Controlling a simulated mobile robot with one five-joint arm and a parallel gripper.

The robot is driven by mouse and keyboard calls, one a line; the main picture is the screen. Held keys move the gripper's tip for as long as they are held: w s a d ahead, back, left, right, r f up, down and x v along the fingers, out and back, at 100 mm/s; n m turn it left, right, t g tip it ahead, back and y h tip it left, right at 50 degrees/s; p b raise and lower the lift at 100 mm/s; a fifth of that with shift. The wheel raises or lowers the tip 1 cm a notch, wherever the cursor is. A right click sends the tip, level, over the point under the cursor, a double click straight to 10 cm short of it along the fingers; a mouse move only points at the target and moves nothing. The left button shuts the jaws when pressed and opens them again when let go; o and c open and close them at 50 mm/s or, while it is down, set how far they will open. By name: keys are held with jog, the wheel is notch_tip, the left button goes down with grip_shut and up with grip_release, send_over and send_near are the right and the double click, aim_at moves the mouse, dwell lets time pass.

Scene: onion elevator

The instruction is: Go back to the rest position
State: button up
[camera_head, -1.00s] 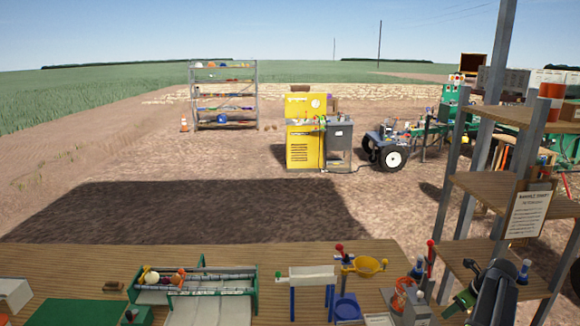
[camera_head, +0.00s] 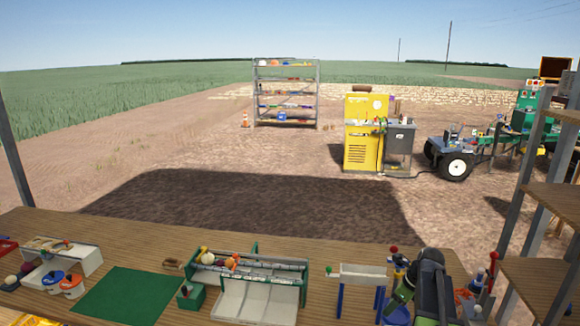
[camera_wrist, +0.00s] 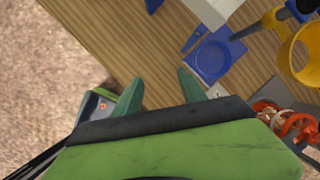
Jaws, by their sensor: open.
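My gripper (camera_wrist: 160,88) is open and empty in the wrist view, its two green fingers apart above the table's edge. In the head view my dark and green arm reaches over the right part of the wooden table (camera_head: 330,256). It partly hides the stand beside the white-topped blue-legged rack (camera_head: 360,271). In the wrist view a blue square tray with a round dish (camera_wrist: 211,60) lies just beyond the fingers. A yellow ring (camera_wrist: 286,48) is at the right, apart from them.
A green-framed sorter (camera_head: 258,272) with onions, a green mat (camera_head: 126,296) and a white bin (camera_head: 78,262) stand on the table. A shelf post (camera_head: 523,196) rises at the right. Bare ground lies beyond the table, with a yellow machine (camera_head: 361,142) and a rack (camera_head: 286,97).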

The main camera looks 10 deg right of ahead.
jog(key=s+a+f+n+g+b, duration=0.15)
jog(key=a+n, duration=0.45)
jog(key=a, duration=0.8)
jog(key=s+a+f+n+g, duration=0.1)
jog(key=a+f+n, duration=0.1)
jog(key=a+n, duration=0.8)
jog(key=s+a+n+h, duration=0.2)
jog(key=s+a+n, duration=0.3)
jog(key=n, duration=0.7)
jog(key=shift+s+a+g, duration=0.35)
jog(key=shift+s+g, duration=0.1)
jog(key=shift+s, duration=0.25)
